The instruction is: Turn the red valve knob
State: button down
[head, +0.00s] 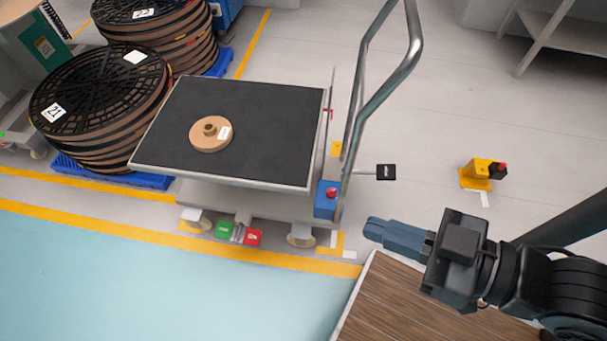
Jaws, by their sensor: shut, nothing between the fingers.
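A small red knob (332,192) sits on a blue box (326,205) at the near right corner of a wheeled cart, by the foot of its handle. Another red knob-like part (502,168) is on the dark end of a yellow floor unit (481,172) to the right. I cannot tell from their shape which one is the valve knob. My gripper (371,228) is shut and empty, pointing left. In the picture it is right of and below the blue box, apart from both red parts.
The cart's dark top (262,125) carries a cardboard roll (205,138); its metal handle (400,65) rises at the right. Green (223,229) and red (253,238) pedals are underneath. A wooden surface (410,305) lies below my arm. Reel stacks (95,105) stand left. Floor between cart and yellow unit is mostly clear.

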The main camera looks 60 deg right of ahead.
aim_at(331, 192)
jog(key=l+z, duration=0.25)
jog(key=l, duration=0.2)
jog(key=l+z, duration=0.25)
jog(key=l, duration=0.2)
jog(key=i+l+z, duration=0.25)
jog(key=l, duration=0.15)
jog(key=l+z, duration=0.25)
jog(key=l, duration=0.15)
